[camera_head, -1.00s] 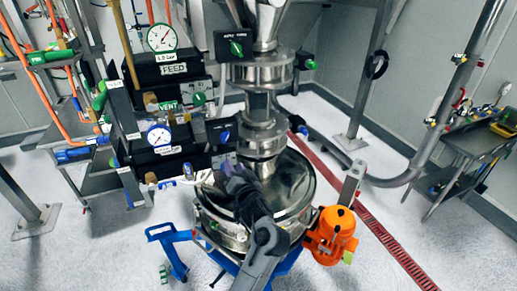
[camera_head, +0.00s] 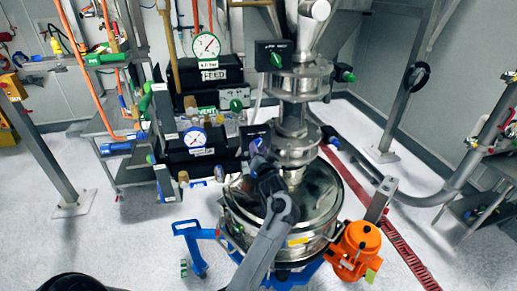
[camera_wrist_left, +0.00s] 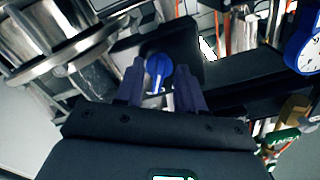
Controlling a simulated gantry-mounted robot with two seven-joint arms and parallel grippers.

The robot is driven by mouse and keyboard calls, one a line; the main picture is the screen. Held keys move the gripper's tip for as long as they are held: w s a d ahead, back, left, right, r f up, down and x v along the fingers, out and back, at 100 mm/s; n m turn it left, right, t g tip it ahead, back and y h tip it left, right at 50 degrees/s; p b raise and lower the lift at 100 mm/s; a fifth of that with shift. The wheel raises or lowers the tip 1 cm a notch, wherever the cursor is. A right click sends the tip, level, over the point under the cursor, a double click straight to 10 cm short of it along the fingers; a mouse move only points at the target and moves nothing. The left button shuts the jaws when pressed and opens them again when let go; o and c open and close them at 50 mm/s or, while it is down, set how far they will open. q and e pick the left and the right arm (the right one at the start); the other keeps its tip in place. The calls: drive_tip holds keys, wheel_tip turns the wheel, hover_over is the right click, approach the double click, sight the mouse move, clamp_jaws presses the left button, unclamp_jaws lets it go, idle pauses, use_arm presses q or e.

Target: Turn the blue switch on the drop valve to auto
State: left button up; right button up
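The blue switch (camera_head: 256,144) is on a black box (camera_head: 246,134) on the left of the lower part of the steel drop valve column (camera_head: 297,150). My left gripper (camera_head: 260,160) is just in front of and below it, and partly covers the box. In the left wrist view the blue knob (camera_wrist_left: 158,72) shows between the two dark fingers of my left gripper (camera_wrist_left: 160,67), which are open with a gap on each side. Whether they touch the knob cannot be told. The lettering around the switch is not readable. My right gripper is not in view.
A round steel sifter (camera_head: 315,195) stands under the column, with an orange motor (camera_head: 357,245) at its right and a blue frame (camera_head: 198,245) at its left. A black box with a green switch (camera_head: 276,58) is higher up. Gauges and valve boxes crowd the left.

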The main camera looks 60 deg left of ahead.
use_arm(q)
drive_tip(key=shift+w+a, duration=0.1)
drive_tip(key=shift+a, duration=0.1)
clamp_jaws()
drive_tip(key=shift+f+n, duration=0.1)
drive_tip(key=shift+n, duration=0.2)
drive_tip(key=shift+w+d+n+b, duration=0.1)
drive_tip(key=shift+n+b, duration=2)
drive_tip(key=shift+n, duration=0.75)
drive_tip(key=shift+w+n+b, duration=0.1)
drive_tip(key=shift+n+b, duration=2)
drive_tip(key=shift+n, duration=0.75)
